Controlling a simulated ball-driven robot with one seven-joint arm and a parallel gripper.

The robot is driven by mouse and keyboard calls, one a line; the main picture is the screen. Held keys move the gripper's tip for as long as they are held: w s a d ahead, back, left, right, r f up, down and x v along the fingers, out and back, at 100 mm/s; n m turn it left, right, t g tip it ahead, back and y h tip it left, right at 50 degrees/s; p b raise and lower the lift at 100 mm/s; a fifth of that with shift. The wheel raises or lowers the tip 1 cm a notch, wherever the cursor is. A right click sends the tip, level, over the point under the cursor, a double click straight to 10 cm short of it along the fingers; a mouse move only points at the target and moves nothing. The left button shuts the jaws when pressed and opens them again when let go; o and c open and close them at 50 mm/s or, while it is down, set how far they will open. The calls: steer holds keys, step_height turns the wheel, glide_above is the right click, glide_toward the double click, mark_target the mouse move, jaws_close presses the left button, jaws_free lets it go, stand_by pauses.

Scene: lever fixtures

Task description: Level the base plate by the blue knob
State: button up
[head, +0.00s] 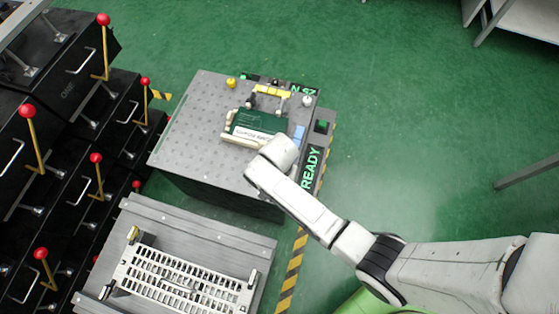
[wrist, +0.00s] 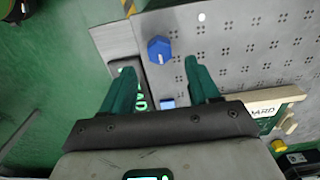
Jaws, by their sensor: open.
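The blue knob (wrist: 159,48) is a faceted knob at the edge of the grey perforated base plate (wrist: 240,50). In the wrist view it lies just beyond my gripper (wrist: 158,68), between the lines of the two green fingers. The fingers are spread apart, and nothing is held between them. The base plate (head: 195,105) also shows on the dark block in the head view. There my wrist covers its near right part, and I cannot make out the blue knob or my fingers. Any tilt of the plate is too small to tell.
A green-and-cream device (head: 258,126) sits on the plate. A yellow knob (head: 231,83) and a white knob (head: 307,101) stand at its far corners. Black lever boxes (head: 75,110) are at left, a slotted white rack (head: 185,278) in front. Green floor is free at right.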

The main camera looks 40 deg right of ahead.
step_height(320, 180, down, 5)
steer(key=shift+f+b, duration=0.1)
steer(key=shift+b, duration=0.4)
steer(key=shift+c, duration=0.3)
steer(key=c, duration=1)
steer(key=shift+n, duration=0.4)
